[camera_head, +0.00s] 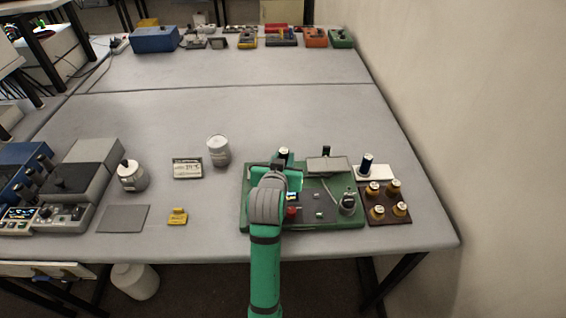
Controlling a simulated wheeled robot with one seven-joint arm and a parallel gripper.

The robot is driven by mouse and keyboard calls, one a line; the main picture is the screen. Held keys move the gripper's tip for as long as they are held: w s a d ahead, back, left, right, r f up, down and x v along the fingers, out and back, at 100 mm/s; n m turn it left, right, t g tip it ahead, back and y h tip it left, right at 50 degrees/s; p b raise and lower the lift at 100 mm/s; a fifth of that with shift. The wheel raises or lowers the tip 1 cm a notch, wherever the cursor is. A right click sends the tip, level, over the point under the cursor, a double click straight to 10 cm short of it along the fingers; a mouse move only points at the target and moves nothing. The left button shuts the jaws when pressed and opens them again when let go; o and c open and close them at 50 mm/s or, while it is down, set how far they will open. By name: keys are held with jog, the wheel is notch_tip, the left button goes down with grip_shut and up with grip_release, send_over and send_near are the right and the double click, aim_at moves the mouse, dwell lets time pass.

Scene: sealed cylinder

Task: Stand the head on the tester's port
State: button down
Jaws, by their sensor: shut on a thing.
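The green tester (333,222) stands near the right front of the table, with knobs, a red button and a grey raised plate on top. My gripper (288,177) is over the tester's left part, beyond my grey wrist. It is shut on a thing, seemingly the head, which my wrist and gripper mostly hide. A small dark piece with a white top (284,153) shows just beyond the gripper; I cannot tell whether it is held or part of the tester. The tester's port cannot be made out, nor whether the held thing touches it.
A brown tray (391,217) with several brass pieces and a white stand (384,172) with a blue cylinder are right of the tester. A white canister (219,150), small display (187,168) and yellow block (177,216) are left. The table's middle is clear.

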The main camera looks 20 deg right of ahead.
jog(key=shift+f, duration=1.45)
jog(key=shift+s+f, duration=0.1)
jog(key=c, duration=1.5)
grip_release()
jog(key=shift+o, duration=0.2)
jog(key=v, duration=1.2)
